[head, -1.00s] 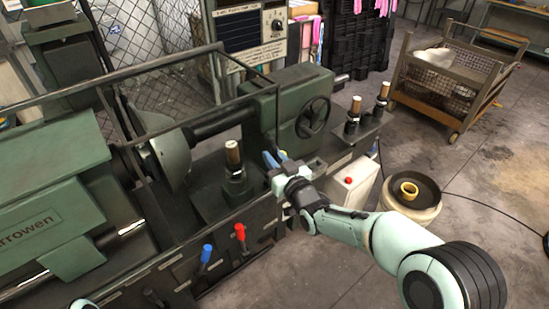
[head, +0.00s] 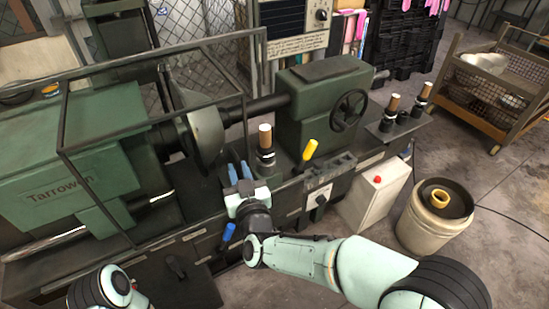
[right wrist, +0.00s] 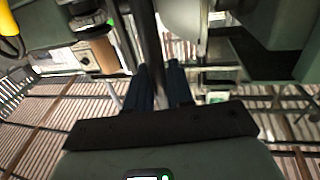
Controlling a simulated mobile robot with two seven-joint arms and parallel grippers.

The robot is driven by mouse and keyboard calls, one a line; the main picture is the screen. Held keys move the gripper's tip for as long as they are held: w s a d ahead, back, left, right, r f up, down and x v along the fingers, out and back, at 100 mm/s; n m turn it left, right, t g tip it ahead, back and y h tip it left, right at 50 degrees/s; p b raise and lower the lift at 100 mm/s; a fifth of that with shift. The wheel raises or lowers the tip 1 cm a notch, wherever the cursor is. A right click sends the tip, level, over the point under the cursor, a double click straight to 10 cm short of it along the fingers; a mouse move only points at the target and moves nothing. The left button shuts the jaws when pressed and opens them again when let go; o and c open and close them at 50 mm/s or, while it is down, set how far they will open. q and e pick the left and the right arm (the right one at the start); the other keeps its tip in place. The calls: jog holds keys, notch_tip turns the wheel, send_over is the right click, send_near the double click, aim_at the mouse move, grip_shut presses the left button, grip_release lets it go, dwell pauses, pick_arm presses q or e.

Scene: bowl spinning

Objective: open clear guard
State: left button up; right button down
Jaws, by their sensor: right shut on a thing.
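The clear guard (head: 64,115) is a dark bar frame with see-through panels over the green lathe's headstock side and faceplate. My right gripper (head: 240,172) is at the guard's front right lower corner. It is shut on the guard's upright bar; in the right wrist view my right gripper (right wrist: 160,85) has its blue fingers on either side of that bar (right wrist: 150,35). The round bowl-shaped faceplate (head: 207,135) lies behind the frame. My left gripper is out of view; only part of my left arm shows at the bottom left.
A wood-topped post (head: 265,145) and a yellow handle (head: 309,150) stand right of my gripper. The tailstock (head: 315,105) is beyond them. A blue lever (head: 228,232) is just below my gripper. A white bucket (head: 430,225) and a wire cart (head: 500,90) stand right.

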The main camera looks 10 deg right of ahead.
aim_at(158, 191)
jog(key=s+a, duration=0.2)
jog(key=a, duration=0.4)
jog(key=s+a+p, duration=0.1)
jog(key=s+a, duration=0.2)
jog(key=a, duration=0.3)
jog(key=s+a+p, duration=0.1)
jog(key=s+a, duration=0.2)
jog(key=a, duration=0.3)
jog(key=c, duration=1.2)
grip_release()
jog(key=shift+o, duration=0.2)
jog(key=shift+d, duration=0.1)
jog(key=b+v, duration=0.1)
jog(key=v, duration=1.2)
jog(key=shift+s, duration=0.15)
